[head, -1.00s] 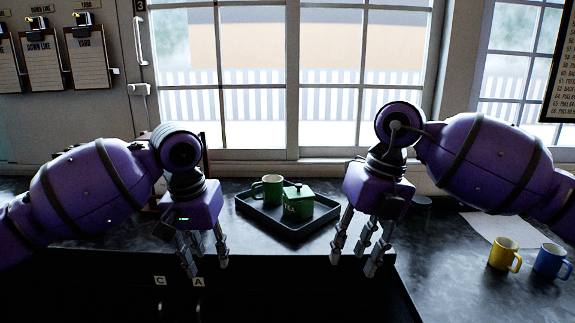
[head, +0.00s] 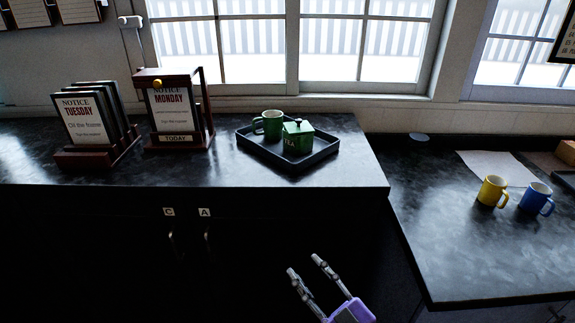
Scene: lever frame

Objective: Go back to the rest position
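My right gripper (head: 305,270) shows at the bottom of the head view, low in front of the dark cabinet. Its fingers are apart with nothing between them, and it touches nothing that I can see. My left gripper is out of view. A green mug (head: 268,124) and a green tea tin (head: 298,137) stand on a dark tray (head: 262,155) on the left counter, beyond the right gripper.
A wooden frame holds a Monday notice (head: 171,104); a rack of Tuesday notices (head: 84,122) stands to its left. A yellow mug (head: 492,190) and a blue mug (head: 536,198) stand on the lower right counter (head: 460,245), near a paper sheet (head: 492,168). The left counter's front edge is clear.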

